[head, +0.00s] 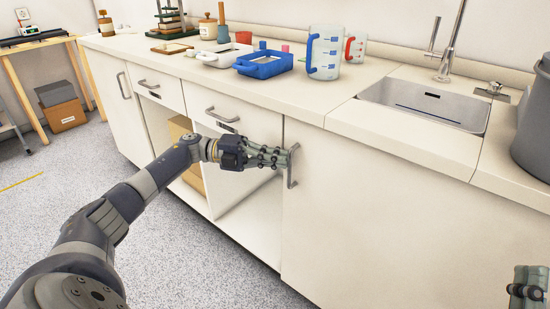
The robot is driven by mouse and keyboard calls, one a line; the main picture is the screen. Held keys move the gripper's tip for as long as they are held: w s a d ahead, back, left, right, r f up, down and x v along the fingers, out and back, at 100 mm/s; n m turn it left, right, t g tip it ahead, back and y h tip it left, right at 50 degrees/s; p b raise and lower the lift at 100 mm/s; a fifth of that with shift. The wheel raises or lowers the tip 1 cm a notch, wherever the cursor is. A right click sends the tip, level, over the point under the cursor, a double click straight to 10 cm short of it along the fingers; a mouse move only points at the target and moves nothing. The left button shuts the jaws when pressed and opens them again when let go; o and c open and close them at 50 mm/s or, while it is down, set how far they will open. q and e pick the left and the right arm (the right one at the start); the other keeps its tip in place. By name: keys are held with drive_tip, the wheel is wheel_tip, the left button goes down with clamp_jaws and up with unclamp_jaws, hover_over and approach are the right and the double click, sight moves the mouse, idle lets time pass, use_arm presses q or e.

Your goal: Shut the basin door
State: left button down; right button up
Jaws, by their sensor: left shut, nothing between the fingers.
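The basin door (390,220) is the wide cream cabinet front below the sink. It looks about flush with the counter front; I cannot tell whether a small gap is left at its left edge. Its upright metal handle (293,167) is near that left edge. My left gripper (286,158) is shut and holds nothing. Its fingertips are at the handle, touching or very close to it, and hide part of it. My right gripper (528,287) shows only in part at the lower right corner, away from the handle, and its fingers are not clear.
Left of the door is an open cabinet space (246,230) with drawers above. The sink (425,104) is set in the counter. A blue tray (264,66), measuring jugs (324,52) and a grey bin (533,125) stand on top.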

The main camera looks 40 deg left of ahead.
use_arm(q)
drive_tip(key=v, duration=1.2)
